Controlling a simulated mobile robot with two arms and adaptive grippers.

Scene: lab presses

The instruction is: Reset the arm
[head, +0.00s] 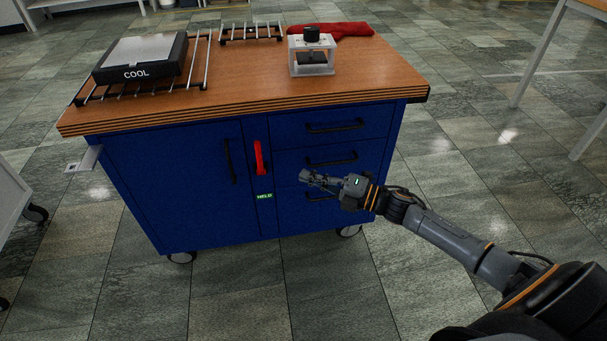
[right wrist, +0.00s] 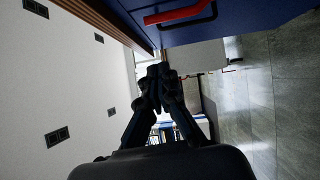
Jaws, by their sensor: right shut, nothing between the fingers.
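My right arm (head: 450,238) comes in from the lower right in the head view. Its gripper (head: 306,177) is in front of the drawers of the blue cabinet (head: 180,190), below the worktop. In the right wrist view the fingertips (right wrist: 159,72) are together, shut and with nothing between them. A red lever handle (head: 259,158) is on the cabinet front, left of the gripper, above a green label reading HELD (head: 264,196). The red handle also shows at the top of the right wrist view (right wrist: 180,14). My left gripper is not in view.
On the wooden worktop (head: 245,85) are a black block marked COOL (head: 140,60) on a wire rack, a smaller rack (head: 251,33), a small press (head: 312,55) and a red cloth-like item (head: 345,29). Tiled floor is open right of the cabinet. A table leg (head: 538,55) stands at upper right.

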